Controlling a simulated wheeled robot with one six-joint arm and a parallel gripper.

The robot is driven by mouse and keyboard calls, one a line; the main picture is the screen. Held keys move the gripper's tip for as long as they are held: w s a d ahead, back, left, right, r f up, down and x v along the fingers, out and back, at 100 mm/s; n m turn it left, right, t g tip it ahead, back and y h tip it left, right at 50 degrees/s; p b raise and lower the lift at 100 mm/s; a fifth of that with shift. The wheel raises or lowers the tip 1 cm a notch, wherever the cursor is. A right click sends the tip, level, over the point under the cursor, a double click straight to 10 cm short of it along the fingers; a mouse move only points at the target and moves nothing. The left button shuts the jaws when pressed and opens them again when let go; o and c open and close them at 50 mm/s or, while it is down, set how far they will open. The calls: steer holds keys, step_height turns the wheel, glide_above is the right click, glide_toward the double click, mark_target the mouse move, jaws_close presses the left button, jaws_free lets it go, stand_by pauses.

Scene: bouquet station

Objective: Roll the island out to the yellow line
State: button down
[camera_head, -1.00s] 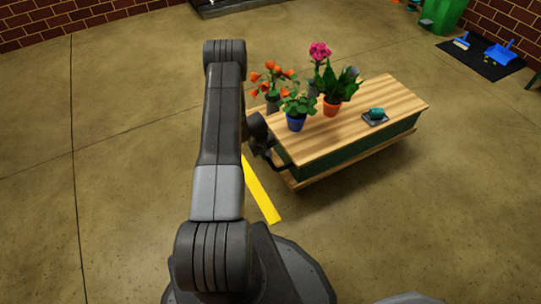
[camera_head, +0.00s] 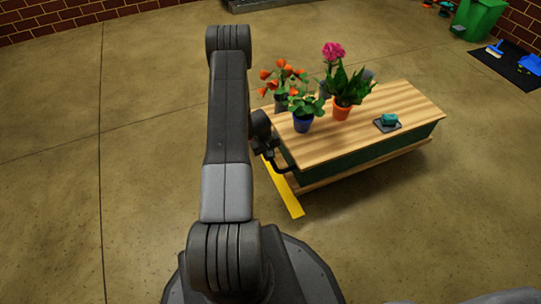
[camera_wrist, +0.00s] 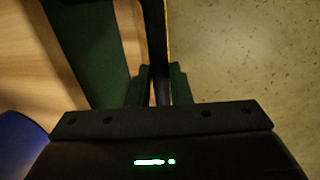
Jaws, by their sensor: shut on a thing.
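The island (camera_head: 408,100) is a low cart with a striped wood top, green sides and a wood lower shelf. It stands right of my arm in the head view. The yellow line (camera_head: 287,197) runs along the floor at its left end; the shelf's near left corner overlaps the line in the picture. My gripper (camera_wrist: 159,78) is shut on the island's dark handle (camera_wrist: 156,40), a bar between the two fingers in the wrist view. In the head view the handle (camera_head: 283,168) shows at the island's left end, and my arm partly hides the gripper there.
On the island stand potted flowers, including a blue pot (camera_head: 303,124) and an orange pot (camera_head: 342,112), and a small dark tray (camera_head: 387,125) with a teal item. A green bin (camera_head: 478,18) and a dark mat (camera_head: 508,66) are far right. Floor to the left is clear.

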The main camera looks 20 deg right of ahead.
stand_by(0.3)
steer(key=c, duration=1.3)
jaws_free()
steer(key=shift+r, duration=0.1)
steer(key=a+r+p, duration=0.1)
steer(key=r, duration=0.3)
steer(key=r+p, duration=0.2)
steer(key=r, duration=0.3)
steer(key=a+r+p, duration=0.1)
steer(key=r, duration=0.3)
steer(key=shift+s+a+r, duration=0.15)
steer(key=shift+a, duration=0.2)
